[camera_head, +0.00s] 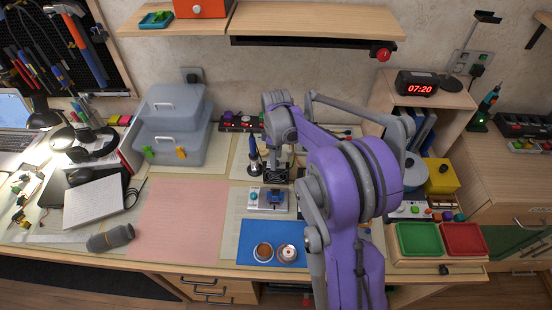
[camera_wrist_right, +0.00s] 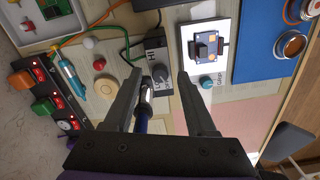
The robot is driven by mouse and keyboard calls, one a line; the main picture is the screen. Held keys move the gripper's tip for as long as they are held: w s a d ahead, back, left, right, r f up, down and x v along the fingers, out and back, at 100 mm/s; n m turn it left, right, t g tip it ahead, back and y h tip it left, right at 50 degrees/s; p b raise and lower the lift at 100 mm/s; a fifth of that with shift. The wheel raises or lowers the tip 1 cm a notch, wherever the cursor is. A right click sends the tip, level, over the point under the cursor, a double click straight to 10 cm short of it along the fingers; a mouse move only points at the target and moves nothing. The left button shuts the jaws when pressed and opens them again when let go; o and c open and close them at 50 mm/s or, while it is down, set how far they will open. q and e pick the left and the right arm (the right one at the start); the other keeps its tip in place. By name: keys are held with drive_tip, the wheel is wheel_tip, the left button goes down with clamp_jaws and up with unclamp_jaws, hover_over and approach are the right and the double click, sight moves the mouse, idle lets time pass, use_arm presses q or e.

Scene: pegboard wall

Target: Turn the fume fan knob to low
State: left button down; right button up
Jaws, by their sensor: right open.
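In the right wrist view a small dark box with a grey knob (camera_wrist_right: 160,74) and a "HI" marking lies just beyond my fingertips; it looks like the fan control, but its full label is unreadable. My right gripper (camera_wrist_right: 160,80) is open, with one finger on each side of the knob's line. I cannot tell whether the fingers touch it. In the head view the right gripper (camera_head: 277,172) is over the back middle of the bench, and my purple arm hides part of the bench. My left gripper is not in view.
A white device with a teal knob (camera_wrist_right: 207,82) is right of the fingers. A power strip with red lights (camera_wrist_right: 45,90) is at the left. A blue mat (camera_head: 240,228) with two small round tins lies at the bench front. The pink mat (camera_head: 175,215) is clear.

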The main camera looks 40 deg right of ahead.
drive_tip(key=shift+f, duration=0.25)
clamp_jaws()
